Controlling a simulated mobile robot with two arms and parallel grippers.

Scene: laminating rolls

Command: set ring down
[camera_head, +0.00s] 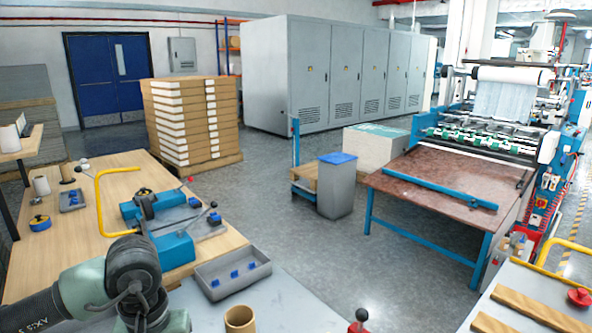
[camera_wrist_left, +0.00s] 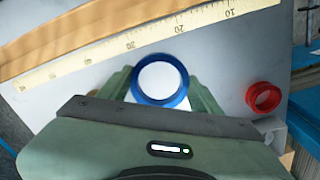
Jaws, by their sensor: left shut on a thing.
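In the left wrist view my left gripper (camera_wrist_left: 159,84) is shut on a blue ring (camera_wrist_left: 160,103), with a green finger on each side. White shows through the ring's opening. I cannot tell whether the ring touches the grey surface (camera_wrist_left: 222,70) beneath. My right gripper is in neither view.
A yellow ruler (camera_wrist_left: 130,43) lies beside a wooden strip (camera_wrist_left: 90,32) beyond the ring. In the head view, a grey tray (camera_head: 232,274) with blue pieces and a cardboard core (camera_head: 240,320) stand near the arm. A wooden bench (camera_head: 110,215) with blue equipment is at left.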

